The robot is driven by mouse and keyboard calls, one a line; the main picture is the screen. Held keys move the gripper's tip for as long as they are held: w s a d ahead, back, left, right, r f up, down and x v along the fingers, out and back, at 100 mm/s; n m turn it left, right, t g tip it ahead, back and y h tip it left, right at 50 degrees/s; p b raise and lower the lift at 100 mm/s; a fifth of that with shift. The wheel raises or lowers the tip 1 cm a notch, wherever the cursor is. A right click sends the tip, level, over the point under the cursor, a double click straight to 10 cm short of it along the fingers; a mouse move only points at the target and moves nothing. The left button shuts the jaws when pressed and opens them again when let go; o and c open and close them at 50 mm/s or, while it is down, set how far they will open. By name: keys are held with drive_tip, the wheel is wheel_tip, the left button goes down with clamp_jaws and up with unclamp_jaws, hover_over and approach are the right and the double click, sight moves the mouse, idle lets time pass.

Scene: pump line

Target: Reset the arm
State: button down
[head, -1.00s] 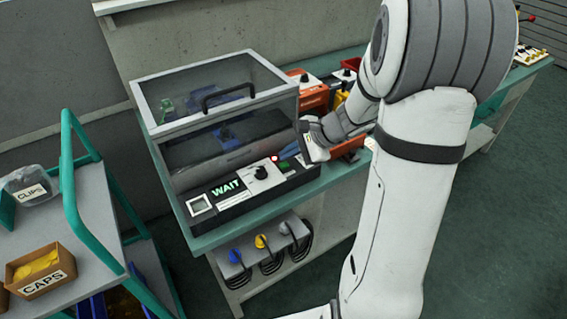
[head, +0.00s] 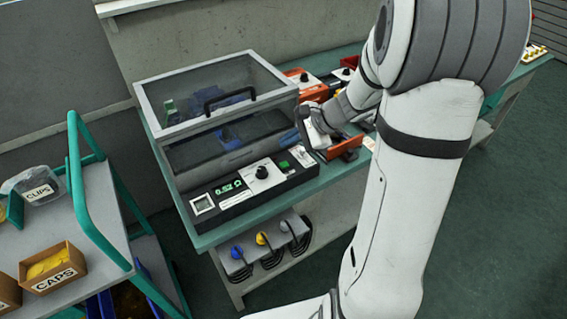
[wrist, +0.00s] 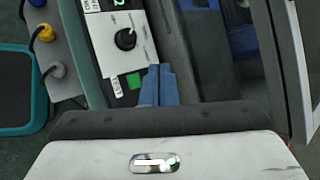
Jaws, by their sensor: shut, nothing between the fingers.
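My gripper (head: 287,139) is at the right end of the tester's front, beside the hood and above the control panel. Its blue fingers show together and empty in the wrist view (wrist: 158,78), pointing toward the panel near the green button (wrist: 134,81). My arm reaches in from the right. The tester (head: 222,205) has a lit display (head: 228,187) that appears to read 6.52 Ω, a black knob (head: 262,172) and the green button (head: 284,164). The clear hood (head: 215,90) with a black handle is down over a blue part.
Orange bins and an orange device (head: 305,85) stand on the bench behind and right of my gripper. Yellow, blue and grey plugs (head: 262,239) hang on a holder below the bench front. A trolley (head: 85,225) with CAPS and CLIPS boxes stands left. Floor at right is open.

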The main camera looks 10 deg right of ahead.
idle(0.3)
drive_tip(key=s+r+n+g+h, duration=0.1)
drive_tip(key=s+r+n+h, duration=0.2)
drive_tip(key=s+n, duration=0.4)
drive_tip(key=s+a+r+n+g+h, duration=0.1)
drive_tip(key=s+r+n+h, duration=0.2)
drive_tip(key=s, duration=1)
drive_tip(key=n+h, duration=0.2)
drive_tip(key=n, duration=0.3)
drive_tip(key=shift+s+r+p, duration=0.35)
drive_tip(key=shift+p, duration=0.05)
drive_tip(key=c, duration=2.2)
unclamp_jaws()
